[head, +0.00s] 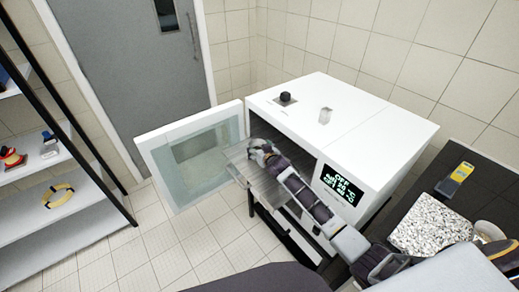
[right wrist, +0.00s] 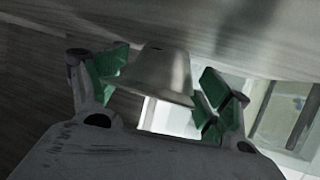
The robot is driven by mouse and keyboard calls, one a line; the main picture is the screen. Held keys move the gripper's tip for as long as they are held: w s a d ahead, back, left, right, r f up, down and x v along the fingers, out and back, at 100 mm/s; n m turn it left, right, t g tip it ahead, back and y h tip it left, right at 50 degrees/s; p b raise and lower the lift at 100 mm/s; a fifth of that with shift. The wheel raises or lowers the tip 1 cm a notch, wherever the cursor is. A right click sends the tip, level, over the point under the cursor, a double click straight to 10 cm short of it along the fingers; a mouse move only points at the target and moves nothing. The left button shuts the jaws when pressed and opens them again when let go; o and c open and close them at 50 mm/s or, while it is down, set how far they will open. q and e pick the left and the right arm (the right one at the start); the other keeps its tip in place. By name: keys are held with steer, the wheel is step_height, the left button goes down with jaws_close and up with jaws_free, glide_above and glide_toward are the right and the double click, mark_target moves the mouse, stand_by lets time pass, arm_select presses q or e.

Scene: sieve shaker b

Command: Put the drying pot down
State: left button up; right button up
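The drying pot (right wrist: 158,75) is a pale grey metal cup, narrower at one end, seen in the right wrist view between the green finger pads. My right gripper (right wrist: 160,88) has one finger on each side of it, close against its wider rim, and looks shut on it. In the head view my right gripper (head: 262,150) is at the open front of the white oven (head: 365,125), above a wire shelf (head: 235,165). The pot cannot be made out there. Whether its narrow end touches a surface is unclear.
The oven's glass door (head: 195,155) stands open to the left. A lit display (head: 338,185) is on the oven front. A dark bench at right carries a speckled slab (head: 430,222) and a yellow-and-grey item (head: 455,178). A shelf rack (head: 60,215) stands at far left.

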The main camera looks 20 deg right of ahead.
steer(key=o, duration=0.4)
steer(key=shift+v, duration=6.05)
steer(key=shift+d, duration=0.1)
